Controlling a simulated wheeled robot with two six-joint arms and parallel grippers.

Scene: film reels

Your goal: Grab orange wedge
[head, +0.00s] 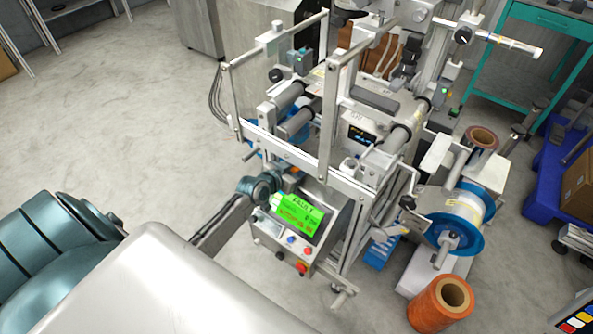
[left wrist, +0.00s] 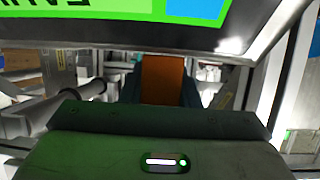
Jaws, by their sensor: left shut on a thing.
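The orange wedge (left wrist: 163,80) shows in the left wrist view as a flat orange-brown face between the dark fingers of my left gripper (left wrist: 162,98). The gripper is shut on it. In the head view my left gripper (head: 280,180) is at the machine's front, just above and left of the green screen. A small orange bit (head: 297,173) shows there beside it; the rest of the wedge is hidden. I cannot tell whether the wedge still touches the machine. My right gripper is not in view.
The control box's green screen (head: 297,213) reads FAULT and hangs close above the gripper in the wrist view. The machine's metal frame (head: 330,175) surrounds the spot. An orange roll (head: 440,303) stands on the floor at right. The floor at left is clear.

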